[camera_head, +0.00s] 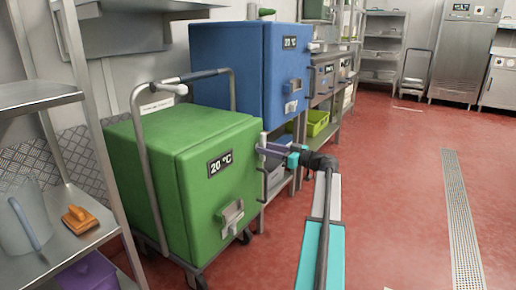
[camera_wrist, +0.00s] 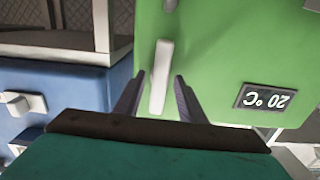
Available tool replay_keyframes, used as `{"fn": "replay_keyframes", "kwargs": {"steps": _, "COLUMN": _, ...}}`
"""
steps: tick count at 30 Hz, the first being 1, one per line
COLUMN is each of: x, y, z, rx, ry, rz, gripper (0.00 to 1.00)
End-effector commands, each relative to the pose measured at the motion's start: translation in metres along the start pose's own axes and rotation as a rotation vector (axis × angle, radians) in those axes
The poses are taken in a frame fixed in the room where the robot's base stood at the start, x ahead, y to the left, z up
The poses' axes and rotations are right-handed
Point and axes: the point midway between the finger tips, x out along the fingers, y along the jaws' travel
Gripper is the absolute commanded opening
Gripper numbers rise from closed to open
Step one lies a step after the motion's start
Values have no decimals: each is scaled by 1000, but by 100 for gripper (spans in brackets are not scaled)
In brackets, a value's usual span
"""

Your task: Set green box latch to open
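The green box (camera_head: 180,185) stands on a wheeled cart at the left, with a "20 °C" display on its front. A pale upright bar (camera_head: 263,143), which may be its latch, sits at the box's right edge; a grey fitting (camera_head: 231,214) is lower on the front. My gripper (camera_head: 267,153) is at the bar. In the wrist view, which shows the box upside down, the bar (camera_wrist: 160,80) stands between the two dark fingers of my gripper (camera_wrist: 159,76). A gap shows on each side, so the gripper is open; whether the bar is deep between the fingers I cannot tell.
A blue box (camera_head: 235,65) with its own display and latch stands just behind the green one. A metal shelf (camera_head: 40,95) with a jug (camera_head: 22,220) and an orange brush (camera_head: 80,218) is at the left. Red floor (camera_head: 395,210) is open at the right.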

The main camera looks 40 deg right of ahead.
Motion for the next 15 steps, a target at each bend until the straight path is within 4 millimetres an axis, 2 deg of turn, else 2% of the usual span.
{"fn": "replay_keyframes", "kwargs": {"steps": 10, "x": -1, "y": 0, "z": 0, "rx": 3, "ry": 1, "rz": 0, "gripper": 40}}
{"fn": "replay_keyframes", "kwargs": {"steps": 15, "x": -10, "y": 0, "z": 0, "rx": 4, "ry": 1, "rz": 0, "gripper": 40}}
